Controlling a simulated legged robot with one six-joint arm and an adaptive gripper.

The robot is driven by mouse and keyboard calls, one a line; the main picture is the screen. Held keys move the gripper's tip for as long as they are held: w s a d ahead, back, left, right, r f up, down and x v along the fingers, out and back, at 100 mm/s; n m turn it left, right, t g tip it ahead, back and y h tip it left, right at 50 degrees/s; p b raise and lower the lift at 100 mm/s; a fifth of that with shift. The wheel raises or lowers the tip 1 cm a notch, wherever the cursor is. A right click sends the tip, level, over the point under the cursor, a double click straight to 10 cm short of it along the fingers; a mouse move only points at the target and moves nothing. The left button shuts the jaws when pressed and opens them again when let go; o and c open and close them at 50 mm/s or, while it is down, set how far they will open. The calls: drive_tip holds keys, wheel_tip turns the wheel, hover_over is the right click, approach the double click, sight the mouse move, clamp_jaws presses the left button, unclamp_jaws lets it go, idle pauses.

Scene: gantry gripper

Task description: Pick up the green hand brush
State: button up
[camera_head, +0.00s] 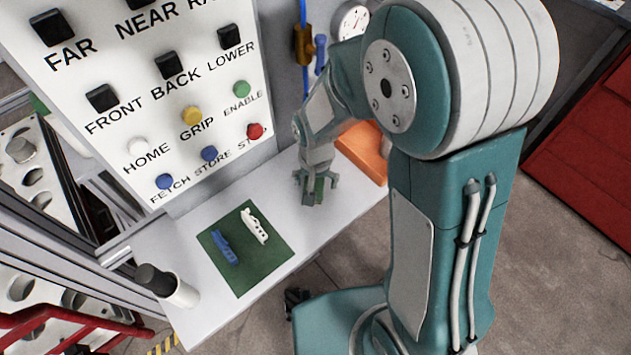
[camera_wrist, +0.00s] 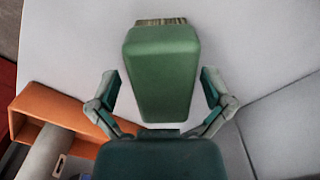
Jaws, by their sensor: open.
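The green hand brush (camera_wrist: 162,75) lies in the middle of the wrist view, its tan bristles showing at the top edge. My gripper (camera_wrist: 160,88) is open, with one finger on each side of the brush and a visible gap on both sides. In the head view my gripper (camera_head: 315,187) is low over the white table, pointing down. Only a small green part of the brush (camera_head: 319,190) shows there, between the fingers.
An orange bin (camera_head: 368,150) stands close beside my gripper on the white table (camera_head: 205,315). A green mat (camera_head: 240,278) holds a blue and a white part. A white cup (camera_head: 182,292) with a dark-topped object stands at the table's left. A button panel (camera_head: 130,75) rises behind.

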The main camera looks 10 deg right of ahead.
drive_tip(key=shift+a+f, duration=0.15)
drive_tip(key=shift+a, duration=0.1)
drive_tip(key=shift+c, duration=0.3)
drive_tip(key=c, duration=0.5)
drive_tip(key=shift+d, duration=0.1)
drive_tip(key=c, duration=0.8)
drive_tip(key=shift+o, duration=0.2)
drive_tip(key=shift+r, duration=0.6)
wheel_tip(320, 180, up, 2)
drive_tip(key=shift+s+r, duration=0.1)
drive_tip(key=shift+r, duration=0.15)
drive_tip(key=s+r, duration=0.9)
drive_tip(key=s, duration=0.5)
drive_tip(key=shift+a+r, duration=0.2)
drive_tip(key=shift+a, duration=0.05)
